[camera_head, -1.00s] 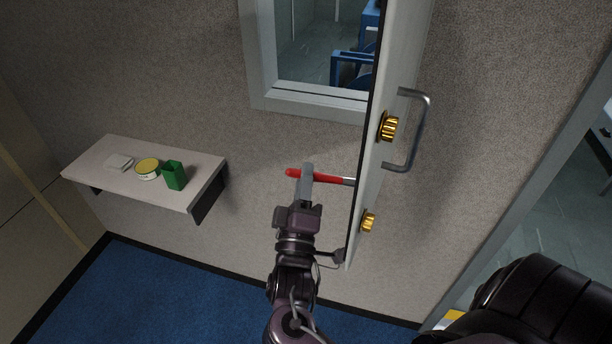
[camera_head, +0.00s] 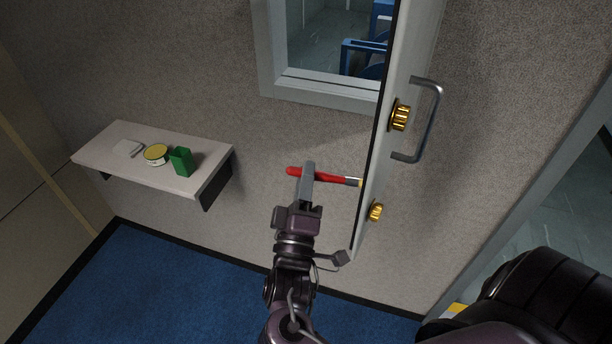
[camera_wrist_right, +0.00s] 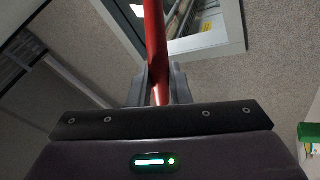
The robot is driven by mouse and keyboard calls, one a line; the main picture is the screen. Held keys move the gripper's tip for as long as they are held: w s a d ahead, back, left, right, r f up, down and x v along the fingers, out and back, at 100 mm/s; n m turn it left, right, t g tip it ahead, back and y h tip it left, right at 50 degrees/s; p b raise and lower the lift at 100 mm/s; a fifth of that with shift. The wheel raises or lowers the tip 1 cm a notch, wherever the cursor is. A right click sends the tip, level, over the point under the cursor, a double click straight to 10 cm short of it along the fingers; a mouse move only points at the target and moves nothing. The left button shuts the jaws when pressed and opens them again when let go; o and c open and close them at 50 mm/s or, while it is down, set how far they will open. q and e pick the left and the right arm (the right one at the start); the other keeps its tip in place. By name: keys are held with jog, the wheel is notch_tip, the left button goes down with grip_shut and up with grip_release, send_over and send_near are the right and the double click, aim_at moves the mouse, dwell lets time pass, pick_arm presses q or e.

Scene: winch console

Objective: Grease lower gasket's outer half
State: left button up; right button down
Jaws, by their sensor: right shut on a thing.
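My right gripper (camera_head: 307,174) is shut on the red handle of a brush (camera_head: 331,178), which lies almost level across its fingers. The wrist view shows the red handle (camera_wrist_right: 156,50) clamped between the fingers (camera_wrist_right: 160,88). The brush's metal collar and pale tip point right, close to the edge of an open grey door (camera_head: 410,60). I cannot tell whether the bristles touch it. A thin black strip (camera_head: 378,140) runs along the door's left edge; I cannot make out a separate lower gasket. My left gripper is not in view.
The door carries two brass knobs (camera_head: 400,117) and a grey pull handle (camera_head: 432,120). Free space lies between shelf and gripper.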

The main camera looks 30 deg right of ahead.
jog(key=shift+a, duration=0.1)
jog(key=shift+s+a, duration=0.45)
jog(key=shift+a, duration=0.15)
jog(key=shift+s+a, duration=0.4)
jog(key=shift+a, duration=0.2)
jog(key=shift+s+a, duration=0.4)
jog(key=shift+a, duration=0.25)
jog(key=shift+s+a, duration=0.4)
jog(key=shift+a, duration=0.2)
jog(key=a, duration=0.1)
jog(key=s+a, duration=0.1)
jog(key=shift+s+a, duration=0.3)
jog(key=shift+a, duration=0.05)
